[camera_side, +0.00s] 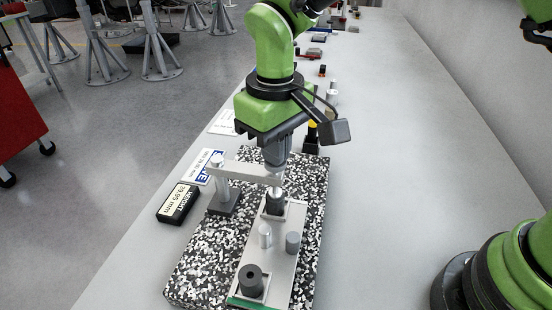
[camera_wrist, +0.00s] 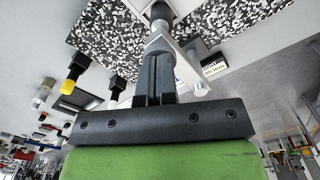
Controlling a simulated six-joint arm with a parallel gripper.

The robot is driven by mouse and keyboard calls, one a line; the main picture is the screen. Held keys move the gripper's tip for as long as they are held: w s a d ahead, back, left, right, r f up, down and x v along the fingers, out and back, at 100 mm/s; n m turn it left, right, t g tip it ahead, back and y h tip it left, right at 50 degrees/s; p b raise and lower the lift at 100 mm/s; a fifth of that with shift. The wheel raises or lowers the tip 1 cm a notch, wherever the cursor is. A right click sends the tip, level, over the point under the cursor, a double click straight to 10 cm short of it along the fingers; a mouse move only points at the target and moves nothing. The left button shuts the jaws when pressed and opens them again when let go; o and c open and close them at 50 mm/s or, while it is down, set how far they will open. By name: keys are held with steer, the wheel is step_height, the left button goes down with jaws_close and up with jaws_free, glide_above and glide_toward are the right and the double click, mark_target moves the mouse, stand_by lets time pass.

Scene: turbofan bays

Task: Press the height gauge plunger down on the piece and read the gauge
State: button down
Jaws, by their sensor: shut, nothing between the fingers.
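The height gauge (camera_side: 217,175) has an upright post and a pale arm reaching right over the dark piece (camera_side: 274,206). Its silver plunger (camera_side: 277,191) hangs below the arm, its tip at or just above the piece; contact is too small to tell. My gripper (camera_side: 275,163) is shut and empty, pointing down at the plunger's top. In the wrist view my gripper (camera_wrist: 157,53) meets the silver plunger head (camera_wrist: 159,30), seemingly touching. The black gauge readout (camera_side: 178,204) lies left of the gauge and appears to show 39.95 mm.
A speckled slab (camera_side: 200,277) carries the gauge and a pale fixture plate (camera_side: 279,268). A silver cylinder (camera_side: 265,236), a grey cylinder (camera_side: 292,242) and a dark bored cylinder (camera_side: 252,280) stand there. A yellow-topped part (camera_side: 312,132) stands behind. The bench at right is clear.

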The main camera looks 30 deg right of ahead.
step_height(320, 180, up, 9)
steer(key=shift+f, duration=0.2)
stand_by(0.8)
steer(key=s+d+r+m+t+y, duration=0.2)
steer(key=s+d+r+m+t, duration=0.1)
steer(key=s+d+r, duration=0.6)
steer(key=s+d+f+m+t, duration=0.2)
steer(key=s+d+m+t, duration=0.2)
steer(key=s, duration=0.5)
steer(key=shift+d+f, duration=0.3)
steer(key=shift+d, duration=0.85)
